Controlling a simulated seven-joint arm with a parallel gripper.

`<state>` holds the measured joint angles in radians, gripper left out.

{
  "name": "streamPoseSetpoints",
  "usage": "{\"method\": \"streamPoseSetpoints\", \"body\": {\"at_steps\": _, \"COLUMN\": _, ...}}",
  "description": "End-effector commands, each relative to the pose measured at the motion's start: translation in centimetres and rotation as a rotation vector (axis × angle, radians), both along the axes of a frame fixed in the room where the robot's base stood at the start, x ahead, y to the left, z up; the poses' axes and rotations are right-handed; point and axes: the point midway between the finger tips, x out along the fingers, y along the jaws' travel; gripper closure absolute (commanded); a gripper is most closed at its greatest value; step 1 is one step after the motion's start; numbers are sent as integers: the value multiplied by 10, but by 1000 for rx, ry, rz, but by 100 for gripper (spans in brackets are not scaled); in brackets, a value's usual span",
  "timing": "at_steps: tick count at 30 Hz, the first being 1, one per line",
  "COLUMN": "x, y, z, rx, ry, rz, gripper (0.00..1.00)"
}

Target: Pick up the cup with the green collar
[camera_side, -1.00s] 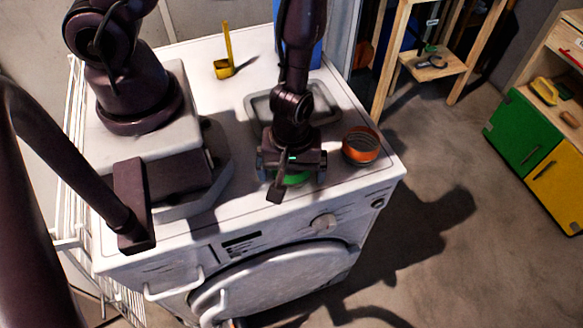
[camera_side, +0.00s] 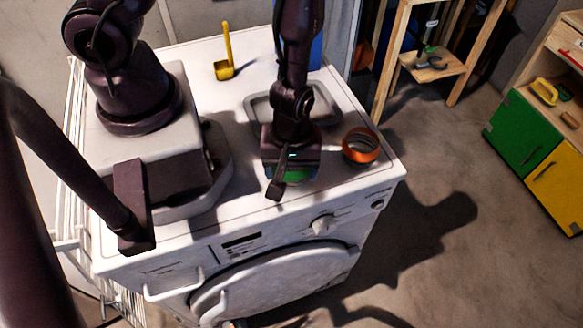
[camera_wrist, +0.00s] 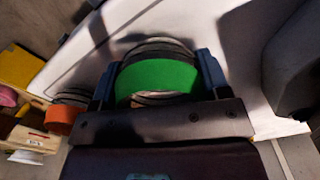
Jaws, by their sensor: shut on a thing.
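The cup with the green collar (camera_wrist: 158,78) sits between the two fingers of my gripper (camera_wrist: 157,88) in the wrist view. The fingers press on it from both sides, and its lower part is hidden by the gripper body. In the side view my gripper (camera_side: 290,172) is low over the front of the white washing machine top. Only a strip of the green collar (camera_side: 298,174) shows below it. I cannot tell whether the cup still touches the surface.
A cup with an orange collar (camera_side: 361,146) stands just right of my gripper. A shallow grey tray (camera_side: 258,108) lies behind it. A yellow scoop (camera_side: 225,68) is at the back. The washing machine (camera_side: 220,232) ends close in front and to the right.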

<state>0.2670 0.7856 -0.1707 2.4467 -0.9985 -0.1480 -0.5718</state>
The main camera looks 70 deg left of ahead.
Motion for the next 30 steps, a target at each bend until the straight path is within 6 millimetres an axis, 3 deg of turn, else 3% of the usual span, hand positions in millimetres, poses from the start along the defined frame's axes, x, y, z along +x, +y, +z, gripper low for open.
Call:
{"method": "streamPoseSetpoints", "body": {"at_steps": 3, "x": 1, "y": -2, "z": 17, "rx": -6, "ry": -9, "rz": -3, "gripper": 53}}
{"method": "streamPoseSetpoints", "body": {"at_steps": 21, "x": 1, "y": -2, "z": 78, "rx": -8, "ry": -5, "rz": -5, "gripper": 53}}
{"method": "streamPoseSetpoints", "body": {"at_steps": 26, "x": 1, "y": 0, "z": 86, "rx": -7, "ry": -3, "rz": 5, "gripper": 53}}
{"method": "streamPoseSetpoints", "body": {"at_steps": 30, "x": 6, "y": 14, "z": 89, "rx": -5, "ry": 0, "rz": 71, "gripper": 53}}
